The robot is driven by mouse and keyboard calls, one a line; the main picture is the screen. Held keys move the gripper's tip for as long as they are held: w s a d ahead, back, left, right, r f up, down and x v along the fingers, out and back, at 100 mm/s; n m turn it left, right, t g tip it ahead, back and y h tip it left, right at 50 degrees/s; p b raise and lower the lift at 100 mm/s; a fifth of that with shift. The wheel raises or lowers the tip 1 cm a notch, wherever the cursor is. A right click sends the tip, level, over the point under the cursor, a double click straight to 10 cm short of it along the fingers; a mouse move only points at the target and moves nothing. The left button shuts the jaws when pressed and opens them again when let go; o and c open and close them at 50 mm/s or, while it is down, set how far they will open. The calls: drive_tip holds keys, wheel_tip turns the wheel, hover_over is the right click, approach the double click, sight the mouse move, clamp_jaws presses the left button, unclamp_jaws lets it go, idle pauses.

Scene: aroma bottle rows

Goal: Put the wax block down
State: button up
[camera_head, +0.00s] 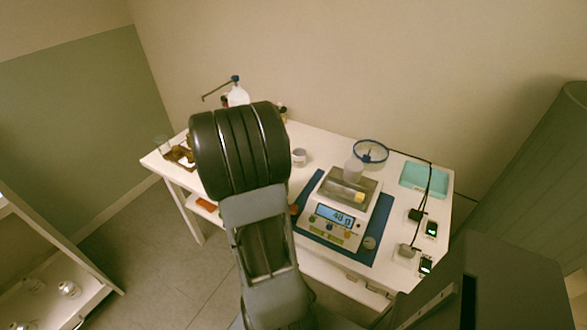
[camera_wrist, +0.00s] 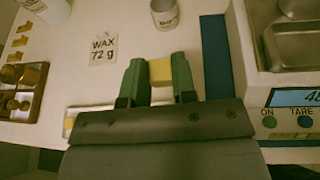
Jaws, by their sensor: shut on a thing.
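My gripper (camera_wrist: 159,76) shows in the wrist view with two green fingers shut on a pale yellow wax block (camera_wrist: 160,70). The block sits between the fingertips, over the white table top (camera_wrist: 75,85). I cannot tell whether it touches the table. In the head view my dark arm hides the gripper and the held block. A small yellow piece (camera_head: 359,197) shows on the tray of the scale (camera_head: 342,212).
A cup (camera_wrist: 165,14) stands ahead of the fingers. The blue mat (camera_wrist: 215,55) and scale (camera_wrist: 285,48) are on the right. A brown tray (camera_wrist: 38,99) with amber bottles is on the left.

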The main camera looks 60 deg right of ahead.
drive_tip(key=shift+m+g, duration=0.5)
drive_tip(key=shift+g, duration=0.1)
drive_tip(key=d+f, duration=0.3)
drive_tip(key=d, duration=0.1)
drive_tip(key=w+d+f, duration=0.1)
drive_tip(key=d+f, duration=0.2)
drive_tip(key=d, duration=0.2)
drive_tip(key=w+d+f, duration=0.1)
drive_tip(key=d+f, duration=0.2)
drive_tip(key=d, duration=0.1)
drive_tip(key=shift+w+d+f, duration=0.25)
drive_tip(key=shift+d+f, duration=0.05)
drive_tip(key=shift+d, duration=0.1)
drive_tip(key=shift+w+d+f, duration=0.1)
drive_tip(key=shift+d+f, duration=0.05)
drive_tip(key=shift+f, duration=0.8)
drive_tip(key=shift+w+d+f, duration=0.1)
drive_tip(key=shift+d+f, duration=0.05)
drive_tip(key=shift+f, duration=0.75)
drive_tip(key=shift+s+a+f+b, duration=0.1)
drive_tip(key=shift+f+b, duration=0.3)
drive_tip(key=shift+f, duration=0.05)
